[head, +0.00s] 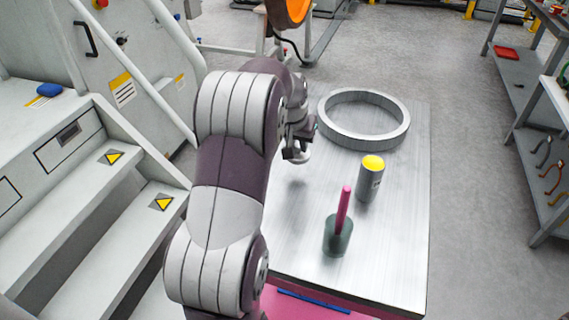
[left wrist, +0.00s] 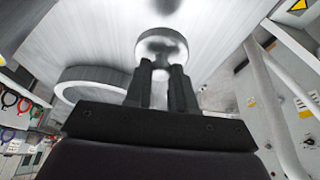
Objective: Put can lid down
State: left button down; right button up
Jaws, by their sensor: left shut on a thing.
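My left gripper (head: 295,143) is shut on a round pale grey can lid (head: 301,155), holding it above the left part of the metal tabletop (head: 400,240). A soft shadow lies on the table below. In the left wrist view, the two dark fingers (left wrist: 161,72) pinch the near side of the lid (left wrist: 162,43). A grey can (head: 369,184) with a yellow top stands upright on the table, to the right of the gripper and apart from it. My right gripper is not in view.
A large grey ring (head: 362,138) lies at the table's back. A dark green cup (head: 336,238) with a magenta stick (head: 343,207) stands nearer than the can. White steps (head: 95,175) border the left; a shelf rack (head: 515,85) stands right. The tabletop's front left is clear.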

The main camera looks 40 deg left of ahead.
pick_arm(q)
jog(key=shift+s+a+f, duration=0.45)
jog(key=shift+a, duration=0.2)
jog(key=shift+s+a+f, duration=0.45)
jog(key=shift+a, duration=0.15)
notch_tip(320, 180, down, 4)
jog(key=shift+s+r, duration=0.1)
jog(key=shift+a+f, duration=0.1)
jog(key=shift+f, duration=0.15)
jog(key=shift+f, duration=0.2)
jog(key=c, duration=0.9)
grip_release()
jog(key=shift+c, duration=0.2)
jog(key=shift+r, duration=0.1)
